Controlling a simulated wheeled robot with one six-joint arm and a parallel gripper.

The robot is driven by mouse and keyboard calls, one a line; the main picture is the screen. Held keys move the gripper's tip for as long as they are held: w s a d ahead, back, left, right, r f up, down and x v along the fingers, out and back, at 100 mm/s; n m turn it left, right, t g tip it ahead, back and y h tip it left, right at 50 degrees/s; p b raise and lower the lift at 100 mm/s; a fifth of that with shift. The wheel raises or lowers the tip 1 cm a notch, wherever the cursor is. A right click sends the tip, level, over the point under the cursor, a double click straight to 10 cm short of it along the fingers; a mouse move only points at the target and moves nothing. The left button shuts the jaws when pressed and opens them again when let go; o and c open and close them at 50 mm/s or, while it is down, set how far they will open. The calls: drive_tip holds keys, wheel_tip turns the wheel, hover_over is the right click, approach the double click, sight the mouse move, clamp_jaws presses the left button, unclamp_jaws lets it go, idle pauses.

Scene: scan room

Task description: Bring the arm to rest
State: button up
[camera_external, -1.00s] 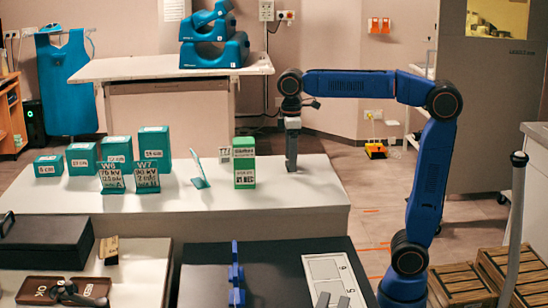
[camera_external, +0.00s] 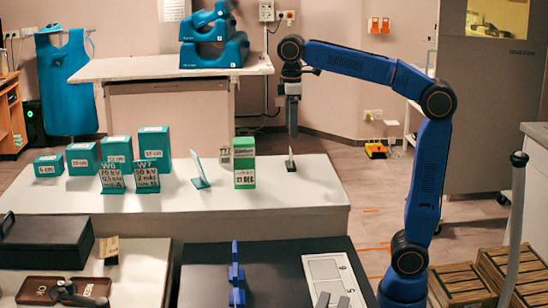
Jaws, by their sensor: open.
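My gripper (camera_external: 292,132) hangs from the end of my blue arm, pointing down above the right part of the white table (camera_external: 310,205). A small upright card or tag (camera_external: 291,160) on a dark foot stands on the table just below the gripper, with a small gap between them. The gripper holds nothing that I can see. Its fingers look like one narrow grey shape from this side. My arm reaches up from the right and bends over to the left.
A green and white box (camera_external: 244,165) stands left of the gripper. Several teal blocks (camera_external: 118,152) and the W6 and W7 cards (camera_external: 146,174) stand farther left. Wooden crates (camera_external: 460,285) and a grey pole (camera_external: 513,225) stand at the right. The air around the gripper is clear.

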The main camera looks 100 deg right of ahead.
drive_tip(key=shift+r, duration=0.55)
drive_tip(key=s+a+f+y, duration=0.1)
drive_tip(key=s+a+f, duration=0.3)
drive_tip(key=s+a, duration=0.3)
drive_tip(key=s+a+f+t+y, duration=0.15)
drive_tip(key=s+a+f, duration=0.25)
drive_tip(key=a, duration=0.5)
drive_tip(key=s+a+f+y, duration=0.2)
drive_tip(key=s+a+f, duration=0.1)
drive_tip(key=s+a, duration=0.4)
drive_tip(key=s+d+f+t+h, duration=0.1)
drive_tip(key=d+f, duration=0.4)
drive_tip(key=f, duration=0.5)
drive_tip(key=s+d+f+t+h, duration=0.1)
drive_tip(key=d+f+t+h, duration=0.1)
drive_tip(key=d+f, duration=0.4)
wheel_tip(320, 180, down, 4)
drive_tip(key=shift+s+r+h, duration=0.1)
drive_tip(key=shift+s+h, duration=0.2)
drive_tip(key=shift+h, duration=0.45)
